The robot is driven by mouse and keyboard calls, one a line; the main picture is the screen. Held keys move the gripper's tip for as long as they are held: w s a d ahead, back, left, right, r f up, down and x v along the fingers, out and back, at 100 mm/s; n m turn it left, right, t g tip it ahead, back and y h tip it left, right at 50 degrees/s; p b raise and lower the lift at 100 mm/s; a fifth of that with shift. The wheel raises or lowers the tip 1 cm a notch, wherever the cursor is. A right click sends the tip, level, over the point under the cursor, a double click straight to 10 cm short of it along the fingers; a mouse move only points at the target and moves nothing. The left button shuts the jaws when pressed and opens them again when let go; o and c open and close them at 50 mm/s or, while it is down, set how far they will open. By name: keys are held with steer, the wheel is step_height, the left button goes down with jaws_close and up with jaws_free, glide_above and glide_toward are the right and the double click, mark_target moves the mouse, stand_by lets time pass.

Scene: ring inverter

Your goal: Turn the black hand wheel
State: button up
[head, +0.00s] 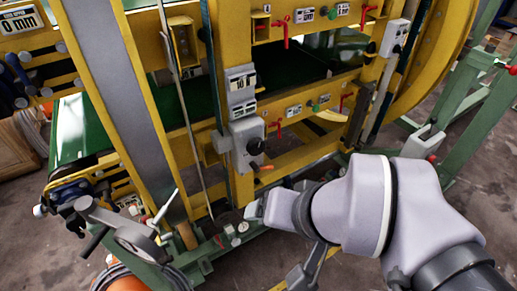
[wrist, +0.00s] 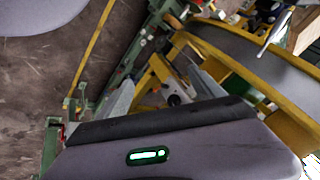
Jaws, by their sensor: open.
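A small black hand wheel (head: 256,146) sits on the front of a grey box (head: 243,135) on the yellow machine frame, near the middle of the head view. In the wrist view, a small dark round part on a pale face, which looks like the hand wheel (wrist: 175,99), shows between the fingers. My gripper (wrist: 158,76) is open, its two grey fingers spread apart and nothing seen held. In the head view, my arm comes in from the lower right and its end is below and right of the hand wheel, apart from it.
An orange-handled lever (head: 264,167) is just below the hand wheel. Red levers (head: 277,128) stick out from the yellow rails. A grey wheel with a handle (head: 135,241) stands at lower left. A green frame (head: 470,100) stands at right.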

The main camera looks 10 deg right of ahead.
steer(key=s+a+f+m+g+y+p, duration=0.2)
steer(key=s+a+f+m+g+y, duration=0.15)
steer(key=a+f+g, duration=0.2)
steer(key=w+a+r+m+y, duration=0.2)
steer(key=w+a+m+y, duration=0.35)
steer(key=y, duration=0.25)
steer(key=w+d+m+t+y+p, duration=0.2)
steer(key=w+d+m+t+y, duration=0.15)
steer(key=w, duration=0.25)
steer(key=m+t+h+p, duration=0.1)
steer(key=m+t+h, duration=1.1)
steer(key=m, duration=0.5)
glide_toward(258, 149)
steer(key=shift+t+y, duration=0.3)
steer(key=shift+t, duration=0.4)
steer(key=x, duration=0.7)
steer(key=f+x, duration=0.1)
steer(key=x, duration=0.2)
steer(key=shift+w+a+f, duration=0.1)
steer(key=shift+w, duration=0.3)
steer(key=c, duration=1.4)
steer(key=shift+p, duration=0.35)
